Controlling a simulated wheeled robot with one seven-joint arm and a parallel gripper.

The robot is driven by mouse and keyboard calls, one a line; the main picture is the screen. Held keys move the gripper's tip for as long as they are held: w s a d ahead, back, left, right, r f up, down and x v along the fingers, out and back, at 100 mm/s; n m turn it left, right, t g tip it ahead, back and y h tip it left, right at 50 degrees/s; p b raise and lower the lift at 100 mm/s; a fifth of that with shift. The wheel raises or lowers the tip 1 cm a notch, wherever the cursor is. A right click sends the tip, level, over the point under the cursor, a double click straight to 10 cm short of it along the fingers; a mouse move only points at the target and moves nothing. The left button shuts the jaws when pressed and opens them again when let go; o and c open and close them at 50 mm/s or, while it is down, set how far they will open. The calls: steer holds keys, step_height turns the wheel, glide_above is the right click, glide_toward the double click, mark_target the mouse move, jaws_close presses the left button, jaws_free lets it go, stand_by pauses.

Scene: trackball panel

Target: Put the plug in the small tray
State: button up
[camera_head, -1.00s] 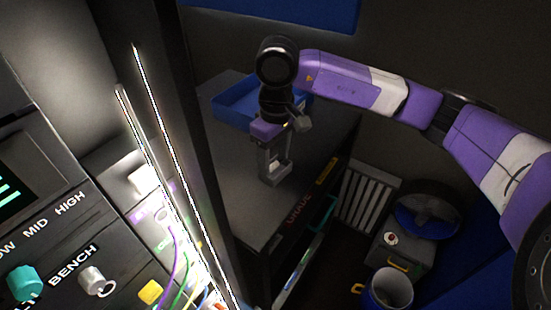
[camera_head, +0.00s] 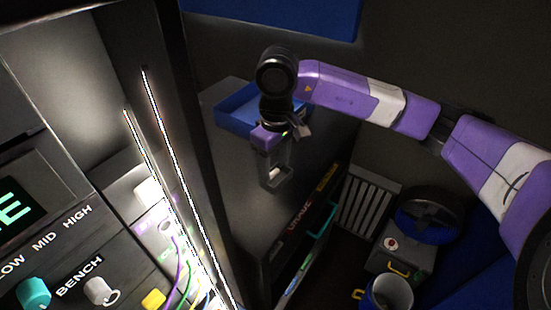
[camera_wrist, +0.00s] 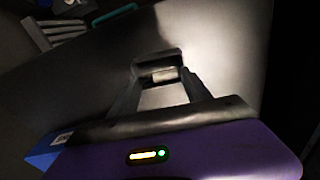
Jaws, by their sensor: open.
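My gripper (camera_head: 274,181) points down over the dark counter top (camera_head: 222,160), its two fingers apart. In the wrist view my gripper (camera_wrist: 160,74) also shows over the bare grey surface. A small pale piece (camera_wrist: 160,75) shows between the fingertips; I cannot tell whether it is the plug or part of the fingers. A blue tray (camera_head: 232,121) lies on the counter behind and left of my gripper, partly hidden by my wrist. A blue corner (camera_wrist: 45,157) shows at the lower left of the wrist view. I cannot make out the plug for certain.
A panel with knobs (camera_head: 33,292) and coloured cables (camera_head: 180,262) stands at the left, behind bright light strips (camera_head: 178,170). Right of the counter are a radiator (camera_head: 366,202), a grey box (camera_head: 405,255) with a red button, and a bin (camera_head: 388,294).

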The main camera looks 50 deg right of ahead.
mark_target(276, 171)
step_height(276, 171, up, 10)
steer(key=b, duration=0.2)
steer(key=shift+s, duration=0.2)
steer(key=shift+a, duration=0.1)
steer(key=shift+s, duration=0.1)
stand_by(0.4)
